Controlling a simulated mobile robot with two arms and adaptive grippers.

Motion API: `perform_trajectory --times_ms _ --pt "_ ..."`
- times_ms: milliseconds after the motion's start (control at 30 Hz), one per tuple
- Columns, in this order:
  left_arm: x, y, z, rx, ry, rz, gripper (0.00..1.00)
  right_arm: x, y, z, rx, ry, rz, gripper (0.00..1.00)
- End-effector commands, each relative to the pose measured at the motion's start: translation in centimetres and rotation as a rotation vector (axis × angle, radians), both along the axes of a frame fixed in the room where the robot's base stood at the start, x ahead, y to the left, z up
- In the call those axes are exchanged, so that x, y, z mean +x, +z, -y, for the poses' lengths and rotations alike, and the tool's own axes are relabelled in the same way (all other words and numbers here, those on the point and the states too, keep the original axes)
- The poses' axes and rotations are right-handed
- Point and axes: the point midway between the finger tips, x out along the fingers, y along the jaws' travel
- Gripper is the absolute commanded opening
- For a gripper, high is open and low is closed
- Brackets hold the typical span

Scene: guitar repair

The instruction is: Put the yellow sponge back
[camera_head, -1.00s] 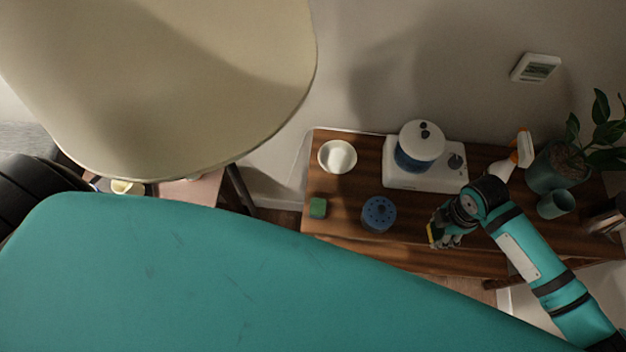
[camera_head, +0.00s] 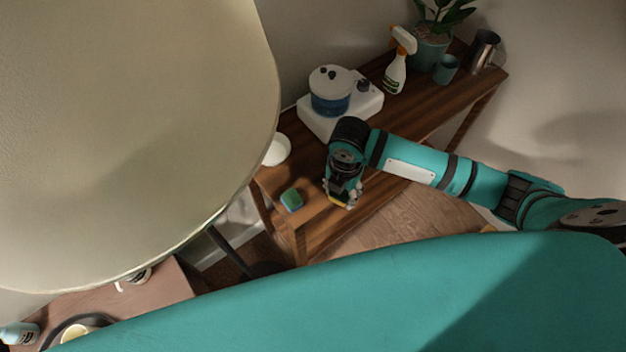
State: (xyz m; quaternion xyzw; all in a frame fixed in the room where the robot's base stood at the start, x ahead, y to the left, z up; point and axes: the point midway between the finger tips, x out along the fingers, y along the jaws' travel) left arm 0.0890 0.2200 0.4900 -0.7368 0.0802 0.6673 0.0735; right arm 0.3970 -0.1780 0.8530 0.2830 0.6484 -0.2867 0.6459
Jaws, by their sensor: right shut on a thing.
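My right gripper (camera_head: 343,196) comes in from the right over the wooden bench (camera_head: 421,116), near its front left end. It is shut on the yellow sponge (camera_head: 337,204), of which only a thin yellow edge shows below the fingers. Whether the sponge touches the bench top, I cannot tell. A green and blue sponge (camera_head: 291,199) lies on the bench just left of the gripper, apart from it. My left gripper is not in view.
A white device with a blue tub (camera_head: 331,93), a spray bottle (camera_head: 395,72), a plant pot (camera_head: 430,52), a teal cup (camera_head: 445,68) and a metal cup (camera_head: 482,50) stand farther back. A large beige shade (camera_head: 120,130) covers the left and partly hides a white bowl (camera_head: 277,150).

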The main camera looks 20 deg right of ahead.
Motion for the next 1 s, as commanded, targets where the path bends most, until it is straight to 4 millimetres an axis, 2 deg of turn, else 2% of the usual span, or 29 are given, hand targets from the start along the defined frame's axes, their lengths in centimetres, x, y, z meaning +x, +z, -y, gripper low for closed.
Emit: perform_trajectory --times_ms 33,200,467,700,1000 --pt "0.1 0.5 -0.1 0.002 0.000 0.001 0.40 1.3 0.2 -1.0 0.004 0.000 0.000 0.19" --pt "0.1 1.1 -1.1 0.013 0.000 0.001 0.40 4.4 -0.3 -3.0 0.001 -0.001 -0.001 0.19" --pt "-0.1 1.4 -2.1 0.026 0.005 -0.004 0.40 6.5 -0.6 -4.3 0.001 -0.001 0.000 0.19" --pt "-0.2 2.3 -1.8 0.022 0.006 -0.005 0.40 6.5 -3.8 -4.3 -0.001 0.000 -0.002 0.19" --pt "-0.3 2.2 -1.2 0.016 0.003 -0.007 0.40 6.5 -4.3 -4.3 -0.001 0.001 0.001 0.19"
